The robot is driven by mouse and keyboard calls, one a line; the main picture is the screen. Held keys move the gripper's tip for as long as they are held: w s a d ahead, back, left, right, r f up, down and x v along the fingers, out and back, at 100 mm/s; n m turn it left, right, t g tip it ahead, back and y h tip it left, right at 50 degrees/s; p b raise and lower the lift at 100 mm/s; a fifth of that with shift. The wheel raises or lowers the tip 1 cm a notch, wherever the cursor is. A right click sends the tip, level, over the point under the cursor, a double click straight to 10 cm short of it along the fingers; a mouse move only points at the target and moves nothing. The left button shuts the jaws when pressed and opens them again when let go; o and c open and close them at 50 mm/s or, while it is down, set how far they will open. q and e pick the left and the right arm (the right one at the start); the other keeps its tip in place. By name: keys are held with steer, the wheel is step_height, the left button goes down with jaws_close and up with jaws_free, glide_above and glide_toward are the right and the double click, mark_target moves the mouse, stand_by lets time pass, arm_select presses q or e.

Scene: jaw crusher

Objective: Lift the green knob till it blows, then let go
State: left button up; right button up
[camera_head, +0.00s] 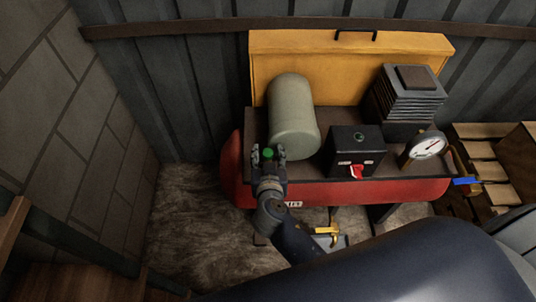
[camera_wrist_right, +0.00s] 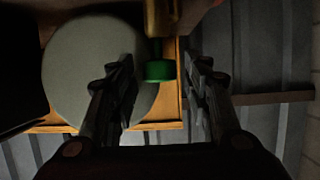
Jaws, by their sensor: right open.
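The green knob (camera_head: 268,153) sits at the left end of the red compressor tank (camera_head: 340,194), close to the grey-green cylinder (camera_head: 292,115). It also shows in the right wrist view (camera_wrist_right: 158,71), below a brass-coloured stem (camera_wrist_right: 158,22). My right gripper (camera_head: 267,156) is open at the knob, with one finger on each side of it. In the wrist view the knob lies between the fingertips, with gaps visible on both sides; its depth relative to the tips is hard to judge. My left gripper is not in view.
A black box (camera_head: 357,148) with a red switch, a round gauge (camera_head: 427,145) and a finned black block (camera_head: 406,94) stand right of the cylinder. A yellow panel (camera_head: 350,59) stands behind. Wooden pallets (camera_head: 480,165) are at right. Floor on the left is clear.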

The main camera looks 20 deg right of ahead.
jaws_close()
steer(key=shift+r, duration=0.65)
jaws_free()
steer(key=shift+s+a, duration=0.15)
steer(key=shift+s, duration=0.2)
steer(key=v, duration=1.1)
steer(key=shift+r, duration=0.2)
steer(key=shift+f, duration=0.1)
